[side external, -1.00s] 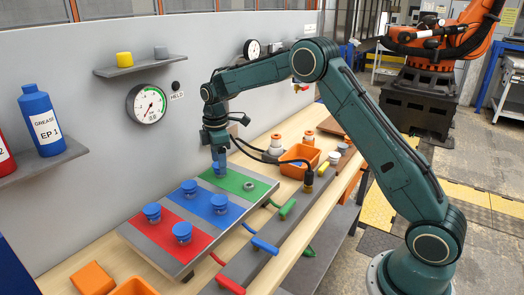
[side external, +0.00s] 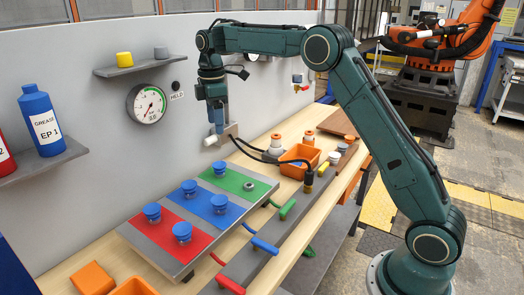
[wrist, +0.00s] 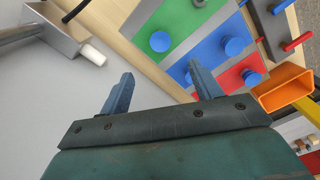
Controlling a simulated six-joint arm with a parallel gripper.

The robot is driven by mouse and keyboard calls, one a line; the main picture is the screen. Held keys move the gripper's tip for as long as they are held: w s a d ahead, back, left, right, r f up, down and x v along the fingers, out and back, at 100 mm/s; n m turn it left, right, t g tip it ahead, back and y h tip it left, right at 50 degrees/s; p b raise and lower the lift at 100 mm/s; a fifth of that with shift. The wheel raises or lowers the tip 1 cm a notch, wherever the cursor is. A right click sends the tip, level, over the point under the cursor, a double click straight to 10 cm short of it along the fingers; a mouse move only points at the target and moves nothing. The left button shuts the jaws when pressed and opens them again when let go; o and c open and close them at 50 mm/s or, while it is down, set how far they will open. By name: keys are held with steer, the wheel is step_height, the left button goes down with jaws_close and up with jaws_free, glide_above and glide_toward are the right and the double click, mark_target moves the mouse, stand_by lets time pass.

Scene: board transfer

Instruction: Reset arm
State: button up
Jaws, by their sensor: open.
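My gripper (side external: 215,128) is open and empty, raised above the board near the wall. Its two fingers stand apart in the wrist view (wrist: 162,76). The board (side external: 170,238) has red, blue and grey-edged green sections. One blue knob (side external: 220,170) sits on the green section, beside a bare grey ring (side external: 249,186). Two blue knobs (side external: 219,204) sit on the blue section and two (side external: 182,232) on the red section. The green-section knob also shows in the wrist view (wrist: 160,41), apart from the fingers.
A grey wall bracket with a white cylinder (side external: 209,140) is close to my gripper. An orange bin (side external: 300,158) and a black cable lie to the right. Coloured handles (side external: 264,246) line the front rail. A gauge (side external: 147,103) and shelf (side external: 140,67) are on the wall.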

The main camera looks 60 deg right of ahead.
steer(key=shift+r, duration=0.2)
steer(key=s+a+r+m+t, duration=0.25)
steer(key=s+r, duration=0.25)
steer(key=s, duration=0.5)
steer(key=s+a+r+m+t, duration=0.1)
steer(key=s+a+r+m, duration=0.2)
steer(key=s, duration=0.6)
steer(key=s+f+m+t, duration=0.1)
steer(key=s+f+m, duration=0.2)
steer(key=s, duration=0.6)
steer(key=s+f+m+t, duration=0.1)
steer(key=s+f+m, duration=0.1)
steer(key=s, duration=0.8)
steer(key=shift+a+f+m, duration=0.25)
steer(key=shift+f+m, duration=0.15)
steer(key=shift+m, duration=0.15)
